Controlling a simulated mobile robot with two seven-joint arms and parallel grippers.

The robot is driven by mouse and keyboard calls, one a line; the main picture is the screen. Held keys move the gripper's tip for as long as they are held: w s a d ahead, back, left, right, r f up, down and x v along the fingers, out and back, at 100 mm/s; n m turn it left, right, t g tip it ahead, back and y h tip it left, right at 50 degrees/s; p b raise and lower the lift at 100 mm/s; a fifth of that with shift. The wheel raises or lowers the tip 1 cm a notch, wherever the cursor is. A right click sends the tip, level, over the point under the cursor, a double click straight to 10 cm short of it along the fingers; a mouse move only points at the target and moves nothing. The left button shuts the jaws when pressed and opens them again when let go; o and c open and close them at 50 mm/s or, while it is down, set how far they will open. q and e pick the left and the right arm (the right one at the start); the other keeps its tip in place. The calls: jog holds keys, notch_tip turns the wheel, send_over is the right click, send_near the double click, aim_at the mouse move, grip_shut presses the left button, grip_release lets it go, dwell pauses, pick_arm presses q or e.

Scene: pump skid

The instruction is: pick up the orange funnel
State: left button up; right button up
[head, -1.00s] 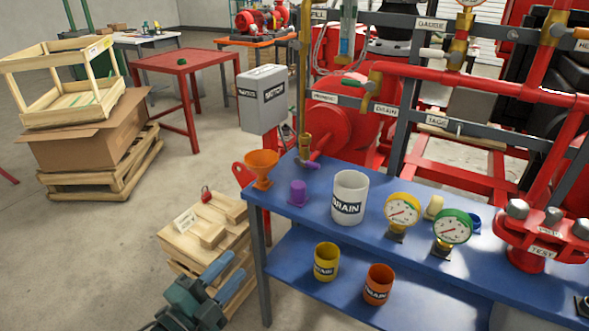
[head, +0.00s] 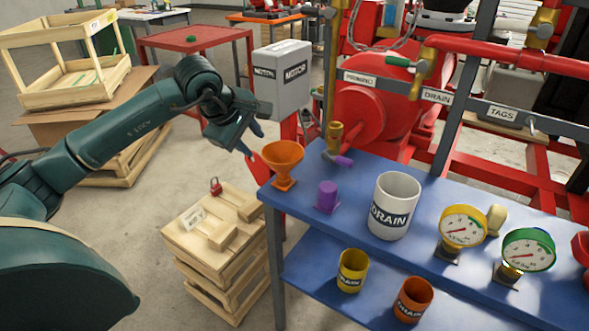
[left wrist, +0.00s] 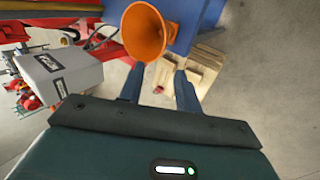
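The orange funnel (head: 283,161) stands upright, wide mouth up, on a small base at the left corner of the blue table. My left gripper (head: 253,142) is in the air just left of the funnel, level with its rim and apart from it. In the left wrist view the funnel (left wrist: 144,33) shows just beyond the two blue fingers (left wrist: 158,82), which are spread with nothing between them. My right gripper is in neither current view.
A purple cup (head: 327,196) and a white DRAIN container (head: 394,206) stand right of the funnel on the blue table (head: 350,198). A grey motor box (head: 283,78) rises behind my left gripper. A wooden pallet stack (head: 213,231) stands below left.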

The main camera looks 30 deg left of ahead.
aim_at(270, 162)
pick_arm(q)
jog(key=x, duration=0.6)
jog(key=shift+d+f+p, duration=0.2)
jog(key=shift+f+p, duration=0.1)
jog(key=shift+f, duration=0.05)
jog(key=shift+d+p+x, duration=0.2)
jog(key=shift+p+x, duration=0.1)
jog(key=shift+x, duration=1.05)
jog(key=shift+d+p+x, duration=0.15)
jog(key=shift+p+x, duration=0.1)
jog(key=shift+x, duration=1.15)
jog(key=shift+s, duration=0.1)
jog(key=shift+c, duration=0.2)
grip_shut()
